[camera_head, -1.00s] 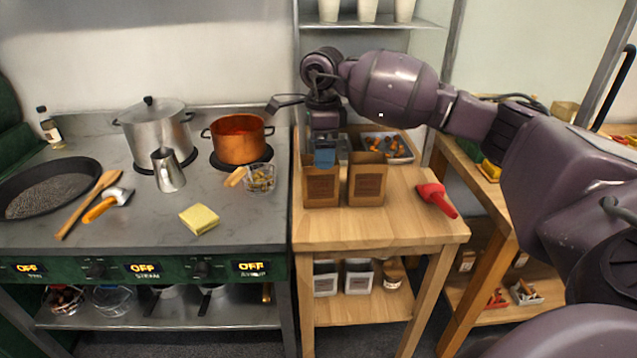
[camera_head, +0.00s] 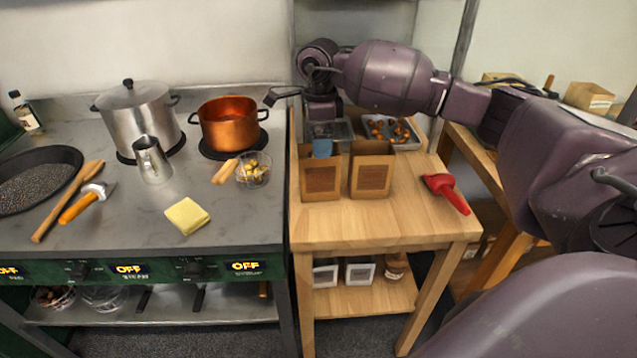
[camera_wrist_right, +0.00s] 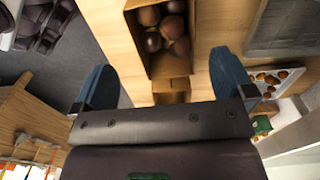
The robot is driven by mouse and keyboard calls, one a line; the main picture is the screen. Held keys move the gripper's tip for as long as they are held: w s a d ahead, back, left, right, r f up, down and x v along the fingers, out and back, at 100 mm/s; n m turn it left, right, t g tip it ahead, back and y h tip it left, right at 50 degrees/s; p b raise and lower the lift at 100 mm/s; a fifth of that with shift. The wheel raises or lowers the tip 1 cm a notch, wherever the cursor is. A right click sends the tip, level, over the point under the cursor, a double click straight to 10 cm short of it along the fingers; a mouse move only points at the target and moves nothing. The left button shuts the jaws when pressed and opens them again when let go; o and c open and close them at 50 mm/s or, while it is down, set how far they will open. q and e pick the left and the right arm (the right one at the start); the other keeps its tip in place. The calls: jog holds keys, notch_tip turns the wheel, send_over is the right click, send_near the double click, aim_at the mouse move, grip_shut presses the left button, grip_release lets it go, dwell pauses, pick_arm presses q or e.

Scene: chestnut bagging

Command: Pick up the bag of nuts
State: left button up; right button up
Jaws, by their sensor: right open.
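Two open brown paper bags stand upright side by side on the wooden table in the head view, a left bag (camera_head: 321,180) and a right bag (camera_head: 372,178). Their contents are hidden there. My right gripper (camera_head: 322,148) is at the left bag's top, with one blue finger showing. In the right wrist view my right gripper (camera_wrist_right: 165,82) is open, its blue fingers apart and empty. An open bag of nuts (camera_wrist_right: 188,62) with several brown chestnuts inside lies ahead, between the finger directions. I cannot see contact. My left gripper is out of view.
A tray of chestnuts (camera_head: 412,143) and a clear container (camera_head: 330,130) are behind the bags. The table front (camera_head: 375,228) is clear. A copper pot (camera_head: 229,125) stands on the stove at left.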

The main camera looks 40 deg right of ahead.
aim_at(319, 173)
jog(key=f, duration=0.6)
jog(key=shift+w+d, duration=0.15)
jog(key=shift+w, duration=0.15)
jog(key=shift+r, duration=0.1)
jog(key=shift+c, duration=0.3)
